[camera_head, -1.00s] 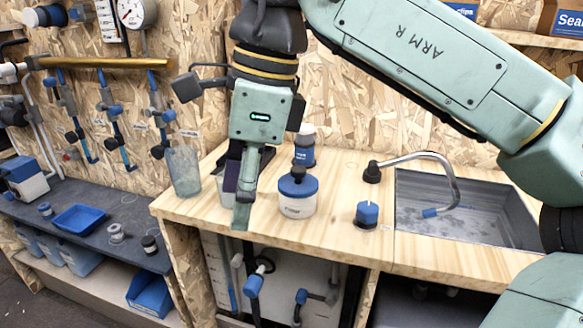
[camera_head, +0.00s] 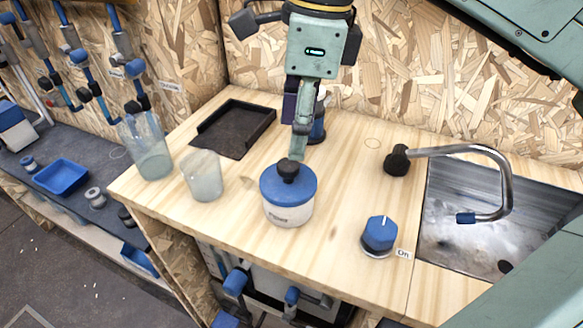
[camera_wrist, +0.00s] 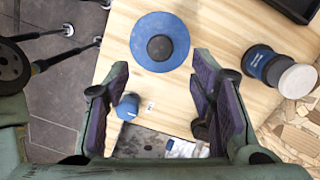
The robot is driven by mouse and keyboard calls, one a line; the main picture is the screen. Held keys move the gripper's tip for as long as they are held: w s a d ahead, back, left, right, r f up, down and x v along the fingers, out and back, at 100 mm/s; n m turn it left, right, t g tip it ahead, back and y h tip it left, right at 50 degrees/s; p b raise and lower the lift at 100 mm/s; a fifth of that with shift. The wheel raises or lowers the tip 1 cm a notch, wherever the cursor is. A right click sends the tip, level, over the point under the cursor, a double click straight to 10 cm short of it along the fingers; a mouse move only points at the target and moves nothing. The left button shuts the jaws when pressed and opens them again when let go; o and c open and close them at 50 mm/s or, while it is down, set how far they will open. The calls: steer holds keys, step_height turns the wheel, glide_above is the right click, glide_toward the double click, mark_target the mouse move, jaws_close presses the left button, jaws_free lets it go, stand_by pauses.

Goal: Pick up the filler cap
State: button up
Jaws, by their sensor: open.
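The likely filler cap is a round blue lid (camera_head: 270,189) with a black knob (camera_head: 288,170), seated on a white pot (camera_head: 288,211) on the wooden worktop. My gripper (camera_head: 298,150) points down, with its visible fingertip just behind and above the knob in the head view; whether it touches cannot be told. In the wrist view, the blue lid (camera_wrist: 142,40) and its black knob (camera_wrist: 160,47) lie beyond the fingertips, roughly in line with the gap. My gripper (camera_wrist: 160,75) is open, with nothing between its purple-padded fingers.
A faucet (camera_head: 485,149) and sink (camera_head: 470,240) are on the right. A blue dial (camera_head: 380,233) stands front right. Clear beakers (camera_head: 203,178) (camera_head: 150,155) and a dark tray (camera_head: 233,130) are left. A blue-and-black container (camera_head: 317,128) stands behind my gripper.

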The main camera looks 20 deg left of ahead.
mark_target(288, 163)
steer(key=f, duration=0.2)
steer(key=a+f+p, duration=0.1)
steer(key=f, duration=0.4)
steer(key=shift+s+a+f, duration=0.15)
steer(key=shift+s, duration=0.1)
steer(key=shift+c, duration=0.3)
jaws_close()
steer(key=shift+r, duration=0.2)
